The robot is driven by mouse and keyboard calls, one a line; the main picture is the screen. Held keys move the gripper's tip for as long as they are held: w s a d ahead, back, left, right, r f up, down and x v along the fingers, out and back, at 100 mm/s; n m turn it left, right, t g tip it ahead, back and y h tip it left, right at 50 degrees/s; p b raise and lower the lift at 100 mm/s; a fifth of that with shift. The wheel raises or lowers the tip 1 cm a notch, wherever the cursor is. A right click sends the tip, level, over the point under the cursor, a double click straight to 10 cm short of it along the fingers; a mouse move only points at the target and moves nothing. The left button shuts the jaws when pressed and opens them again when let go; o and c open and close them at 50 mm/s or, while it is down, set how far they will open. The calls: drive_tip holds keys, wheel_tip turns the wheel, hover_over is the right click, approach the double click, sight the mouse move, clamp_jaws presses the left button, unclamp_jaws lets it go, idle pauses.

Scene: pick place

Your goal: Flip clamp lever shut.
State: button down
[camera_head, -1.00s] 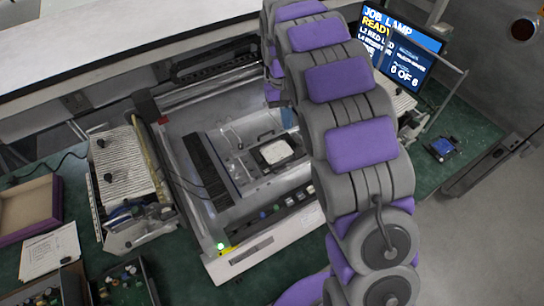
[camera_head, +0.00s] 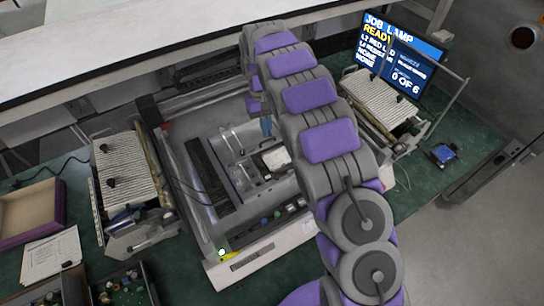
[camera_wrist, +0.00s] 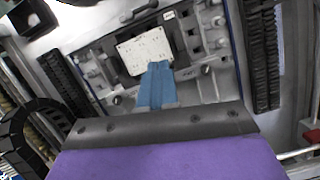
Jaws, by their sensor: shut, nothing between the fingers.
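A pale board (camera_head: 275,158) sits in the fixture in the middle of the machine, and my arm partly covers this area. In the wrist view the board (camera_wrist: 145,50) lies in a dark grey holder with small metal fittings around it. A bent metal handle (camera_head: 232,143) stands left of the board in the head view; I cannot tell for sure that it is the clamp lever. My gripper (camera_wrist: 157,68) has blue fingers closed together, empty, their tips over the board's lower edge. I cannot tell whether they touch it.
The machine's frame (camera_head: 262,254) surrounds the fixture, with dark ribbed strips (camera_wrist: 262,60) beside it. A ribbed panel unit (camera_head: 122,165) stands left, another (camera_head: 380,98) right. A monitor (camera_head: 400,55) reads "READY" and "0 OF 6". A shelf edge lies behind the machine.

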sight(285, 174)
drive_tip(key=x, duration=0.3)
drive_tip(key=b+x, duration=0.1)
drive_tip(key=x, duration=0.3)
drive_tip(key=s+x, duration=0.1)
drive_tip(key=x, duration=0.2)
drive_tip(key=shift+s+d+f, duration=0.15)
drive_tip(key=shift+d+f, duration=0.05)
drive_tip(key=shift+d, duration=0.05)
drive_tip(key=shift+s+d+f+b, duration=0.1)
drive_tip(key=shift+s+d+b, duration=0.15)
drive_tip(key=shift+s, duration=0.3)
drive_tip(key=shift+s+d+f+b, duration=0.15)
drive_tip(key=shift+s+d, duration=0.1)
drive_tip(key=shift+s, duration=0.3)
drive_tip(key=shift+r, duration=0.1)
drive_tip(key=shift+s+d, duration=0.1)
